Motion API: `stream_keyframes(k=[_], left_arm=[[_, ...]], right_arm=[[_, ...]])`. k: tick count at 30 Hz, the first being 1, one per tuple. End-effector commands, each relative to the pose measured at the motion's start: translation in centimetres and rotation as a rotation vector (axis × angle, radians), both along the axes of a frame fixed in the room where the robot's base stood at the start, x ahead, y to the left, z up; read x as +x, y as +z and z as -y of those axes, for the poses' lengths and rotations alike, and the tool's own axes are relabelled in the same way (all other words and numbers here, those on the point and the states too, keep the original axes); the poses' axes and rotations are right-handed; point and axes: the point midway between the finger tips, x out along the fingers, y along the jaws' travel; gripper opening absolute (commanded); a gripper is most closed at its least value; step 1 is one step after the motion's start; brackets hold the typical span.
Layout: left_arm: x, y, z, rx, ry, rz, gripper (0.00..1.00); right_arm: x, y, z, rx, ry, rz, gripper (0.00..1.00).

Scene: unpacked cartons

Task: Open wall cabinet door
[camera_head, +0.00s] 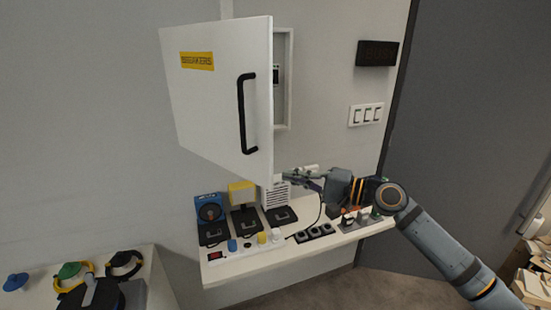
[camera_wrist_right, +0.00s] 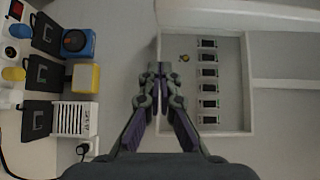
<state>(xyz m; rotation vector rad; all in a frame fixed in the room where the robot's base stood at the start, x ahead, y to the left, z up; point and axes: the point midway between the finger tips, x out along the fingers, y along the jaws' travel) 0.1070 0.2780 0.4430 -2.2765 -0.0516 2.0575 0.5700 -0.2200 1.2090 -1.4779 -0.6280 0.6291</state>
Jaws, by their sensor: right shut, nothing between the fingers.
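The white wall cabinet door (camera_head: 215,105) stands swung out from the wall, with a yellow BREAKERS label (camera_head: 197,61) and a black bar handle (camera_head: 246,113). Part of the open cabinet box (camera_head: 284,110) shows behind its right edge. In the right wrist view the cabinet's inside (camera_wrist_right: 225,122) shows, with a column of several dark breakers (camera_wrist_right: 208,73). My right gripper (camera_head: 287,177) is shut and empty, just right of the door's lower right corner and below the cabinet. It also shows in the wrist view (camera_wrist_right: 161,75), left of the breakers. My left gripper is not in view.
Below, a white shelf (camera_head: 225,272) carries a blue device (camera_head: 208,206), a yellow device (camera_head: 242,192), a white vented box (camera_head: 276,194) and a power strip. Wall switches (camera_head: 366,114) and a dark sign (camera_head: 376,53) are at the right. A second table (camera_head: 155,285) stands lower left.

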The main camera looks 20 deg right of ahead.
Motion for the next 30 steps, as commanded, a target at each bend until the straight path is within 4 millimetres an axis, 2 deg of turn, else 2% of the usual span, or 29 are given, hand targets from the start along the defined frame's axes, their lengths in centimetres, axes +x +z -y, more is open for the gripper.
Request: stream_keyframes(k=[1, 6, 10, 15, 26, 30], left_arm=[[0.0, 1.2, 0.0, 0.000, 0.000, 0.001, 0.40], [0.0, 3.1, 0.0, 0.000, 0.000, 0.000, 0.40], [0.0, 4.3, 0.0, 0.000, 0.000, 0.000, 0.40], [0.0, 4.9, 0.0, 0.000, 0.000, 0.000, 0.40], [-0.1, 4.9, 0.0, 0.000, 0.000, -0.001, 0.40], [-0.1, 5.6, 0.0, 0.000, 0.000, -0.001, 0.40]], right_arm=[[0.4, 0.8, -0.3, 0.011, 0.000, 0.004, 0.00], [1.6, 0.6, -1.8, 0.010, 0.001, 0.001, 0.00], [0.3, 0.3, -3.5, 0.002, 0.002, -0.002, 0.00], [-0.5, 0.0, -4.8, 0.001, 0.001, 0.000, 0.00], [-0.6, -0.1, -5.0, 0.001, 0.000, 0.001, 0.00], [-1.2, 0.1, -5.9, 0.004, 0.004, -0.001, 0.00]])
